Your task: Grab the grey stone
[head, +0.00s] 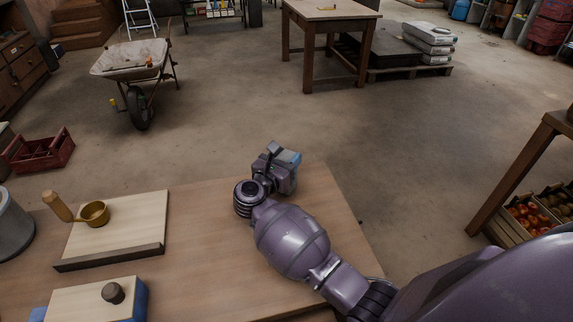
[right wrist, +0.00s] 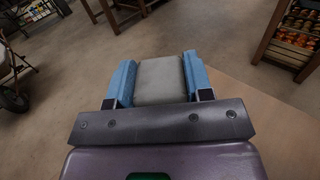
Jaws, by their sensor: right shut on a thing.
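My right gripper (head: 283,160) is over the far right part of the wooden table (head: 215,262), near its far edge. In the right wrist view my right gripper (right wrist: 160,80) has its blue fingers closed on the two sides of a pale grey block-like thing, the grey stone (right wrist: 160,82). The stone fills the space between the fingers. In the head view the stone is hidden behind my gripper and wrist. I cannot tell whether it touches the table. My left gripper is not in view.
A pale board (head: 135,220) with a dark front strip bears a brass scoop (head: 95,213) with a wooden handle. A blue-sided block (head: 85,304) bears a dark round piece (head: 113,293). A grey vessel (head: 12,230) stands at the left. The table middle is clear.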

